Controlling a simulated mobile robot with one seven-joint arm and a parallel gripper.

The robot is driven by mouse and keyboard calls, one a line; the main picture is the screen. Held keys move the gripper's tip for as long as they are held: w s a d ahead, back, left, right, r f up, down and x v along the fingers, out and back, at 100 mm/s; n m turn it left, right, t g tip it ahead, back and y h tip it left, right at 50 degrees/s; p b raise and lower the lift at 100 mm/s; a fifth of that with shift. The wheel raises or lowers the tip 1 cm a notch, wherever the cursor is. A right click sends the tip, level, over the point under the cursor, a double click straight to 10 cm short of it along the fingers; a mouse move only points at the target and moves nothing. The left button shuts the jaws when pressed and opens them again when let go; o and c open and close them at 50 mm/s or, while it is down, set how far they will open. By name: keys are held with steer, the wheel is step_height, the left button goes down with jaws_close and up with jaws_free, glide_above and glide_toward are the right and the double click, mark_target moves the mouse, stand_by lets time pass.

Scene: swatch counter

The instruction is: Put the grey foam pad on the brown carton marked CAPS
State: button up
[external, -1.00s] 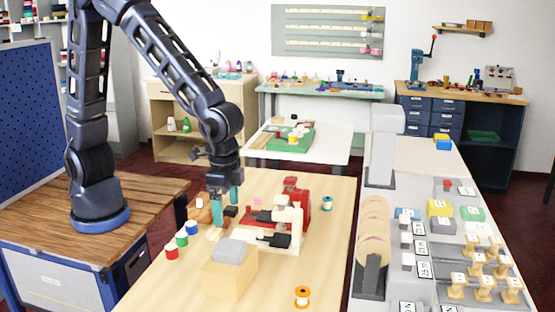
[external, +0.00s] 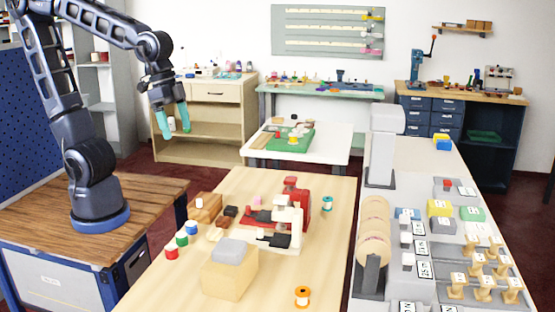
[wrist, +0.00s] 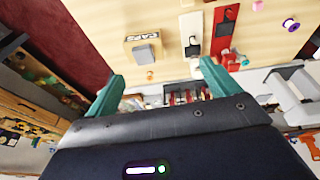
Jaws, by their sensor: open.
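The grey foam pad (external: 230,250) lies on top of the brown carton (external: 228,281) at the front of the light wooden table. In the wrist view the pad (wrist: 146,53) rests on the carton (wrist: 131,47), and the letters CAPS show beside it on the carton's top. My gripper (external: 175,124) is raised to the upper left, well apart from the pad and carton. Its teal fingers are spread and empty; they also frame the lower part of the wrist view (wrist: 161,75).
A red and cream machine (external: 288,215) stands behind the carton. Red, green and blue spools (external: 182,239) are at its left, and an orange spool (external: 302,297) is at the front right. A grey counter (external: 410,180) with several blocks runs along the right.

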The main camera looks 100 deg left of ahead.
steer(key=s+a+r+t, duration=0.1)
steer(key=s+a+r, duration=0.1)
steer(key=s, duration=0.8)
steer(key=shift+s+a+t+y, duration=0.2)
steer(key=shift+a+t+y, duration=0.1)
steer(key=shift+a, duration=0.15)
stand_by(0.6)
